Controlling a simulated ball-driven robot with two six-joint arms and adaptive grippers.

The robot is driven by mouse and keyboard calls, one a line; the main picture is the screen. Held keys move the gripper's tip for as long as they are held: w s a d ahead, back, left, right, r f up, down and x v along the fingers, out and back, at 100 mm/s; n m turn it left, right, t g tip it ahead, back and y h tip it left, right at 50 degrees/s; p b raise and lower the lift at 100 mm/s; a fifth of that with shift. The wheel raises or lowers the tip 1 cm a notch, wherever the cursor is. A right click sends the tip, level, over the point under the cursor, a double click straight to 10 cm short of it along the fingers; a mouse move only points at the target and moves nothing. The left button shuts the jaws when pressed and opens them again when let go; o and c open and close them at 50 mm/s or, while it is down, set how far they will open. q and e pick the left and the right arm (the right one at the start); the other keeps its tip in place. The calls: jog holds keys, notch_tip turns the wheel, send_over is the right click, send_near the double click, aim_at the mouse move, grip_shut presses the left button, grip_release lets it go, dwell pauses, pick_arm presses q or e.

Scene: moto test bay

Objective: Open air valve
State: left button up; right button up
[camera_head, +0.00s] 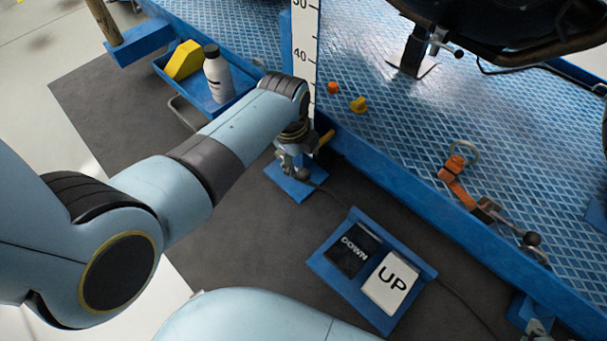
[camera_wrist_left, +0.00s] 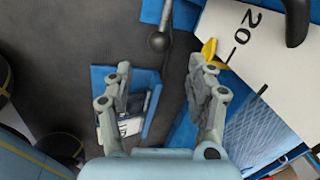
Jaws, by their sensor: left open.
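A yellow handle (camera_head: 326,138), which looks like the air valve's lever, sticks out just right of my left gripper (camera_head: 293,165), beside the blue lift frame. The valve body is hidden behind the gripper and wrist. In the left wrist view, the yellow handle (camera_wrist_left: 209,48) shows past the tip of the right finger, outside the gap of my left gripper (camera_wrist_left: 158,78). The fingers are spread wide, with nothing between them. I cannot tell whether a finger touches the handle. My right gripper is not in view.
A blue pedal box with a black DOWN pedal (camera_head: 353,249) and white UP pedal (camera_head: 391,284) stands on the floor. A blue tray (camera_head: 238,78) holds a white bottle (camera_head: 217,76) and a yellow block (camera_head: 184,60). A white ruler (camera_head: 305,40) stands behind my wrist.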

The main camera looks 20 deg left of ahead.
aim_at(303, 173)
pick_arm(q)
notch_tip(303, 173, down, 2)
jog(key=shift+f+b, duration=0.1)
jog(key=shift+b, duration=0.45)
jog(key=shift+w+f+b, duration=0.15)
jog(key=shift+f+b, duration=0.4)
jog(key=shift+f, duration=0.2)
jog(key=f+b, duration=0.2)
jog(key=f, duration=0.1)
jog(key=shift+w+d, duration=0.1)
jog(key=shift+w, duration=0.25)
jog(key=shift+w+f+b, duration=0.2)
jog(key=shift+f+b, duration=0.65)
jog(key=shift+b, duration=0.05)
pick_arm(e)
jog(key=w+a+r+n+t+y, duration=0.1)
jog(key=w+r+t, duration=0.3)
jog(key=r+t, duration=0.3)
jog(key=w+a+r+n+t+y, duration=0.1)
jog(key=w+r+t, duration=0.4)
jog(key=r, duration=0.6)
jog(key=shift+w+a+t+y, duration=0.3)
jog(key=shift+a+t+y, duration=0.1)
jog(key=shift+t, duration=0.6)
pick_arm(q)
grip_shut()
